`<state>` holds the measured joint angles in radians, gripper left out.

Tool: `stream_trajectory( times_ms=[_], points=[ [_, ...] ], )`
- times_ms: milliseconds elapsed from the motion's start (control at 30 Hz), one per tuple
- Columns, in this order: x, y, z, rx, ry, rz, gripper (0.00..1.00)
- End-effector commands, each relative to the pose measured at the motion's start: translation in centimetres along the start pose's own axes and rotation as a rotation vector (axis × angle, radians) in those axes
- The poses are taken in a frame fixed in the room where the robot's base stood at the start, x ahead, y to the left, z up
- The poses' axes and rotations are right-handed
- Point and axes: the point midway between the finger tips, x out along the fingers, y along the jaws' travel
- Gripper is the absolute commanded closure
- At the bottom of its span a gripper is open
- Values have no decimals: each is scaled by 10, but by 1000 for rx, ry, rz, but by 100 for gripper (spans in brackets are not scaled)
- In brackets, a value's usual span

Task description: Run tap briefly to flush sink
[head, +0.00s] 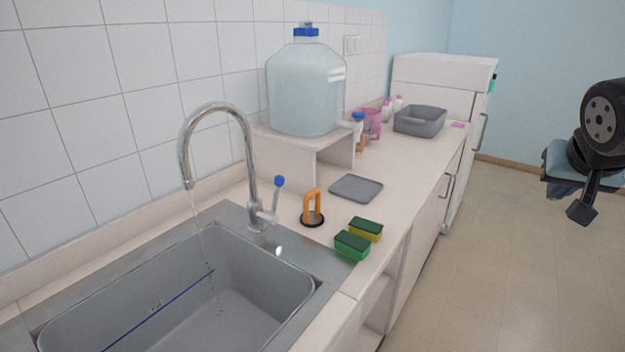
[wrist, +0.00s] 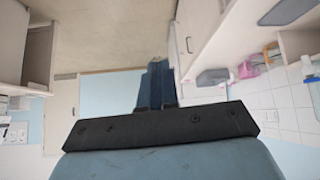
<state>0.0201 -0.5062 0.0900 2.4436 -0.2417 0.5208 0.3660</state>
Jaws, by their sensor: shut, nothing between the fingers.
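The chrome tap (head: 216,108) arches over the grey sink (head: 275,262). A thin stream of water (head: 202,235) falls from its spout into the basin. The tap's lever (head: 275,195) has a blue knob and stands upright beside the tap base. My gripper (wrist: 156,86) is shut and empty in the wrist view, its fingers pressed together. My arm shows at the right edge of the head view, over the floor, far from the tap and sink.
A big water jug (head: 303,92) stands on a raised shelf behind the tap. An orange-handled tool (head: 312,203), two sponges (head: 352,244) and a grey mat (head: 356,188) lie on the counter. A grey tub (head: 420,121) sits farther back. The floor (head: 500,250) at right is clear.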

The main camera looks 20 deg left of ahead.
Motion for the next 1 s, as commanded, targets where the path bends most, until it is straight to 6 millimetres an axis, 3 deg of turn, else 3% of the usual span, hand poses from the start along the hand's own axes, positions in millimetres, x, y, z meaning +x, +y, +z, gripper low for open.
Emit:
stream_trajectory(
  times_ms=[200,467,733,1000],
  points=[
    [60,-49,-52,42,126,-85,100],
    [122,-135,-82,110,192,-336,100],
    [167,-234,-72,228,95,-704,100],
    [179,-323,-32,397,-181,-1105,100]
  ],
)
